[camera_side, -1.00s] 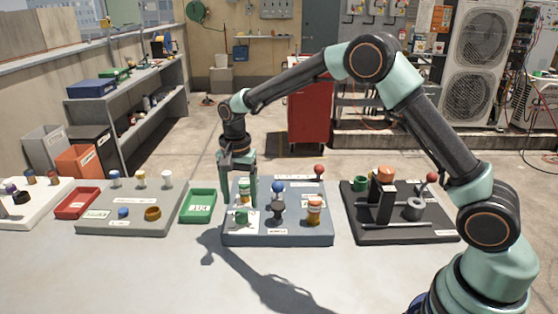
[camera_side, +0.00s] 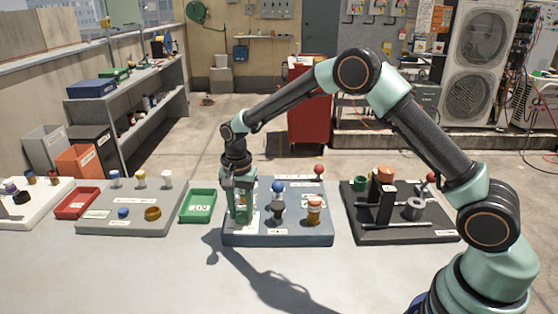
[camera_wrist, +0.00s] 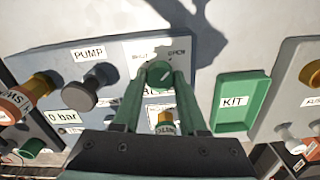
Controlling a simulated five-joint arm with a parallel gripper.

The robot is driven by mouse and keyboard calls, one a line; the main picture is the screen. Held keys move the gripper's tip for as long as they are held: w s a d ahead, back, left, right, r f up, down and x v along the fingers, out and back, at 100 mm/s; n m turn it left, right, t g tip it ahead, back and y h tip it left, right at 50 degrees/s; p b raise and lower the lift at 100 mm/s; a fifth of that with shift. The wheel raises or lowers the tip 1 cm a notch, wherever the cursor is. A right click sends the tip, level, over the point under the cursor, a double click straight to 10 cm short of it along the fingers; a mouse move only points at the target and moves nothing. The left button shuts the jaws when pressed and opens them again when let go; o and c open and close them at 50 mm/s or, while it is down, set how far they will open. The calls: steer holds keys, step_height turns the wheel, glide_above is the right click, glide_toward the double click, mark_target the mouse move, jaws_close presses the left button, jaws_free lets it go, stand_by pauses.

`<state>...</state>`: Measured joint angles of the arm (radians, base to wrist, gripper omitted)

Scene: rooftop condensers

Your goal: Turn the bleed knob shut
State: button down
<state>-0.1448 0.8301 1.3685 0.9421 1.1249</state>
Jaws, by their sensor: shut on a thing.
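The bleed knob (camera_wrist: 160,74) is a round green knob with a pale mark, on a white plate of the blue-grey panel (camera_side: 290,239). In the wrist view the mark slants toward the upper right, the side with the word OPEN (camera_wrist: 177,51). My gripper (camera_wrist: 161,79) is pointed down with a finger on each side of the knob, shut on it. In the side view my gripper (camera_side: 240,216) stands over the panel's front left corner and mostly hides the knob.
A dark pump knob (camera_wrist: 83,94) and an orange knob (camera_wrist: 38,86) are on the same panel. Behind are a blue knob (camera_side: 278,187) and a red ball lever (camera_side: 319,169). A green KIT tray (camera_side: 198,206) sits close left. The table front is clear.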

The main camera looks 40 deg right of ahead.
steer(key=shift+n, duration=0.3)
steer(key=n, duration=0.8)
steer(key=shift+n, duration=0.4)
steer(key=n, duration=0.4)
steer(key=shift+n, duration=2.2)
steer(key=shift+c, duration=2.2)
jaws_free()
